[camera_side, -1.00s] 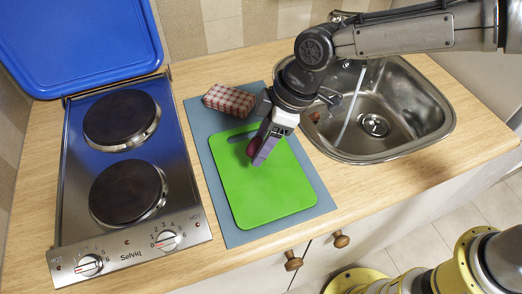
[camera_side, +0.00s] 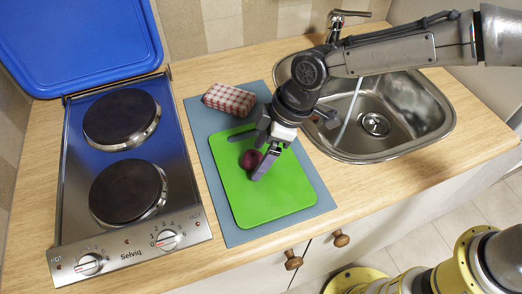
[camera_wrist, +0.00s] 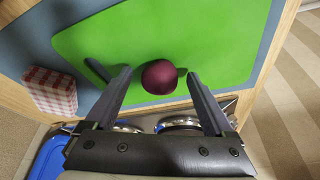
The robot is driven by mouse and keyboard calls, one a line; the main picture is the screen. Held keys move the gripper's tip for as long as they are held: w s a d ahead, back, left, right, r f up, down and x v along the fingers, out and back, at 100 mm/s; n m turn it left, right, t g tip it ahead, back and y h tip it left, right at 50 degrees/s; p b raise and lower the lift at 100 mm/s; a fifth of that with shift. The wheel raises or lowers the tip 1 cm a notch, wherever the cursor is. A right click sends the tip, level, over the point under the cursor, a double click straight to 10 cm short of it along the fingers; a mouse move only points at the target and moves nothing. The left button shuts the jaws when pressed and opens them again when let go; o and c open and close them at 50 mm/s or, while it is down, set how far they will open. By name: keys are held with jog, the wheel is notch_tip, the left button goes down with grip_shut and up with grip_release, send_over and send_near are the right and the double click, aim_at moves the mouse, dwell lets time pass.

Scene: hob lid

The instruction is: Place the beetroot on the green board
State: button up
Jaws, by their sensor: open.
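The beetroot (camera_side: 251,159) is a dark purple-red ball resting on the green board (camera_side: 268,200), towards its upper part. It also shows in the wrist view (camera_wrist: 159,77), lying on the green surface. My gripper (camera_side: 260,160) is open around or just above the beetroot. In the wrist view, my gripper's two fingers (camera_wrist: 160,85) stand on either side of the beetroot with visible gaps, so neither finger appears to touch it. The side view partly hides the beetroot's right edge behind a finger.
The board lies on a grey-blue mat (camera_side: 234,236). The sink (camera_side: 420,105) is at the right. The board's front part is clear.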

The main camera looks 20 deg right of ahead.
jog(key=v, duration=1.1)
jog(key=s+d+r+m+t, duration=0.1)
jog(key=d+r+m, duration=0.2)
jog(key=d+r, duration=0.5)
jog(key=s+d+m+t+h, duration=0.1)
jog(key=s+d+m, duration=0.3)
jog(key=d, duration=0.5)
jog(key=s+d+m+t+h, duration=0.1)
jog(key=s+d+m, duration=0.1)
jog(key=s+d, duration=0.55)
jog(key=s+d+f+m+t+h, duration=0.1)
jog(key=s+d+f+m+h, duration=0.1)
jog(key=s+d+f+m, duration=0.2)
jog(key=s+d, duration=0.3)
jog(key=shift+d+f, duration=0.2)
jog(key=shift+d, duration=0.2)
